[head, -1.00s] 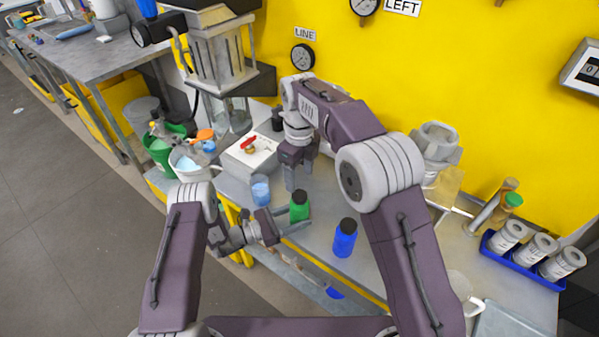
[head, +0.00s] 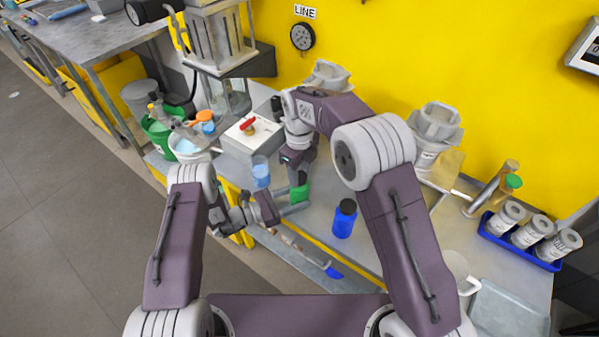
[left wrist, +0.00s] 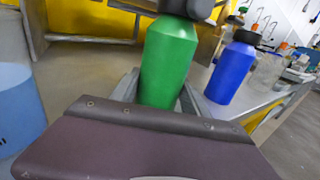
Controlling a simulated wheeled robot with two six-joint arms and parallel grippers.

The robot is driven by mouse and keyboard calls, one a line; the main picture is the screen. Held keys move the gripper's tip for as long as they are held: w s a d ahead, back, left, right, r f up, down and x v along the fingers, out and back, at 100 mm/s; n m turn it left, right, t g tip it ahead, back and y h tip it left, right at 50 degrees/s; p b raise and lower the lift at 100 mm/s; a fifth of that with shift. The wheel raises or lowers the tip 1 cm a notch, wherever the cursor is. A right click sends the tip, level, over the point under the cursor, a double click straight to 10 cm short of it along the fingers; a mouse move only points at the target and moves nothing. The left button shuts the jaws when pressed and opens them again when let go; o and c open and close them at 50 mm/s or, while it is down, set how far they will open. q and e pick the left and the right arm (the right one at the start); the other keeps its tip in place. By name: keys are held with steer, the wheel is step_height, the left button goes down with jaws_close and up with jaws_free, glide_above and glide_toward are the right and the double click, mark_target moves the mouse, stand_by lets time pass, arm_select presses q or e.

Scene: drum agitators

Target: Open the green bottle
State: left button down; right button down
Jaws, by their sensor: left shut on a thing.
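The green bottle (head: 300,194) stands upright near the front edge of the workbench. My left gripper (head: 294,208) is shut on its body from the left; the left wrist view shows the green bottle (left wrist: 168,62) between the fingers. My right gripper (head: 298,174) is pointed down at the top of the bottle and hides its cap in the head view. In the left wrist view a dark cap and part of my right gripper show at the top edge. Whether the right fingers grip the cap is hidden.
A blue bottle (head: 344,219) with a black cap stands right of the green one. A light blue cup (head: 261,172) stands to its left, before a white box with a red switch (head: 248,135). A blue tray of cans (head: 521,248) is far right.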

steer(key=n, duration=0.5)
steer(key=shift+n, duration=0.4)
steer(key=n, duration=0.9)
steer(key=shift+n, duration=0.3)
steer(key=n, duration=0.6)
steer(key=shift+n, duration=0.3)
steer(key=n, duration=0.6)
steer(key=shift+r, duration=0.1)
steer(key=n, duration=0.6)
steer(key=shift+n, duration=0.4)
steer(key=n, duration=1.2)
steer(key=shift+n, duration=0.3)
steer(key=n, duration=0.6)
steer(key=shift+n, duration=0.3)
steer(key=shift+r, duration=0.2)
steer(key=shift+r, duration=1)
